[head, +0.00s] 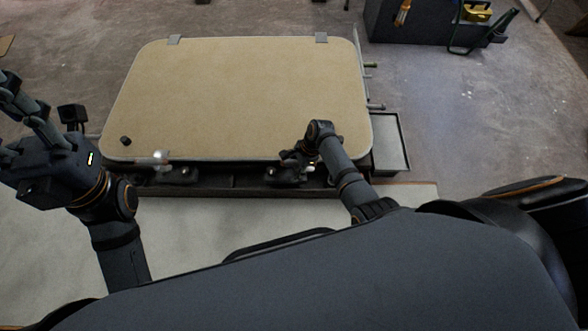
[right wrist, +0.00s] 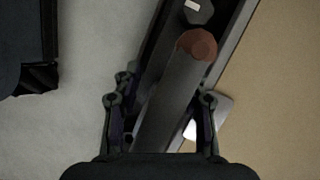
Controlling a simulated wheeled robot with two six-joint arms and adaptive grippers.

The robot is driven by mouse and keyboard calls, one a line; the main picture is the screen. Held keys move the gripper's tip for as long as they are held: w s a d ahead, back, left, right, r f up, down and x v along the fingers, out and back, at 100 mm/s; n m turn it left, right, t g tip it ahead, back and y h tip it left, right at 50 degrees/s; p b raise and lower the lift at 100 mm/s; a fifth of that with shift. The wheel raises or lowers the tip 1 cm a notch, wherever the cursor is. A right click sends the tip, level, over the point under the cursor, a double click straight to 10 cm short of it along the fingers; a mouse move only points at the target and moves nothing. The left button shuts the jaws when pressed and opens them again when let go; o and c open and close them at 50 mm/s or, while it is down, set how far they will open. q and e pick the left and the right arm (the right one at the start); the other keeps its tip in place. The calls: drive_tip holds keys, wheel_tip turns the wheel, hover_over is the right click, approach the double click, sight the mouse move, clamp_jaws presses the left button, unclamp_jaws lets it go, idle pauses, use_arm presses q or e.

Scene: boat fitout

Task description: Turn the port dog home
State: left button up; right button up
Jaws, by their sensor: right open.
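A tan hatch lid (head: 240,95) with rounded corners lies in front of me. Two dark dogs sit along its near edge, a left one (head: 180,173) and a right one (head: 284,174). The frames do not show which is the port dog. My right gripper (head: 292,157) is open at the lid's near edge, by the right dog. In the right wrist view, a dark bar with a reddish-brown end (right wrist: 198,45) runs between its spread fingers (right wrist: 160,120); contact is not clear. My left gripper (head: 30,125) is raised at the left, away from the lid; its jaw opening is unclear.
A small dark knob (head: 125,140) and a shiny round piece (head: 160,156) are near the lid's left front corner. A grey tray (head: 391,143) is right of the lid. A dark bench with tools (head: 425,28) stands at the back right. Open floor lies between.

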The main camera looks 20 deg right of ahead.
clamp_jaws()
